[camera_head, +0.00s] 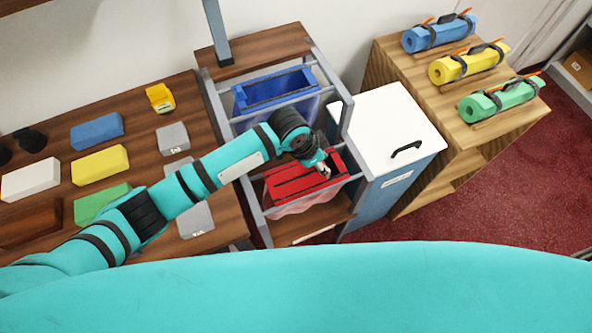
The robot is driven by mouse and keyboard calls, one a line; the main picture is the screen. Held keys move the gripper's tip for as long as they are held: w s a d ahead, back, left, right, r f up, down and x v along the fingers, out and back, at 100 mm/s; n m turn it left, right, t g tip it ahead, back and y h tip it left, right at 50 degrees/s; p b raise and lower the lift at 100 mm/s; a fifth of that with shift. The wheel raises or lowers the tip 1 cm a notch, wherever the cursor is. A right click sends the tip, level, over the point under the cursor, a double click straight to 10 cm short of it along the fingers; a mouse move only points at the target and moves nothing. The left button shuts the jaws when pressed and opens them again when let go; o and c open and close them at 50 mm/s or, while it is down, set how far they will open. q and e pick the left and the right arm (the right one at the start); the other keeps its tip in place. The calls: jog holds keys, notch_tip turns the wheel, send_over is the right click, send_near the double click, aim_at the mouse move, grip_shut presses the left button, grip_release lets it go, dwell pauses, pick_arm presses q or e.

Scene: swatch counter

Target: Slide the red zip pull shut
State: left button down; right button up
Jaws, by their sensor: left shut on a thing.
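A red zip bag (292,187) sits in the front part of a grey metal rack, with a pale pink lower part showing beneath its red top. Dark lines run along the red top. My left gripper (325,171) comes in from the left and points down at the right end of this red top. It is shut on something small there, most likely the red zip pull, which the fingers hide. I cannot tell how far the zip is closed. My right gripper is not in view.
A blue bag (273,91) sits behind in the same rack (331,75). A white-lidded bin (384,125) stands close on the right. Blue, yellow and green rolls (500,99) lie on a wooden shelf. Coloured blocks (100,165) lie on the left table.

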aim_at(336, 164)
pick_arm(q)
jog(key=d, duration=0.2)
jog(key=w+d+b, duration=0.1)
jog(key=shift+d, duration=0.35)
jog(key=shift+w+d, duration=0.1)
jog(key=shift+d, duration=0.3)
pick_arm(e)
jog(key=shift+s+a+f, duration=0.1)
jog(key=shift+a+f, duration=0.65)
pick_arm(q)
jog(key=c, duration=1.2)
grip_release()
jog(key=shift+d, duration=0.15)
jog(key=shift+o, duration=0.2)
jog(key=v, duration=1.2)
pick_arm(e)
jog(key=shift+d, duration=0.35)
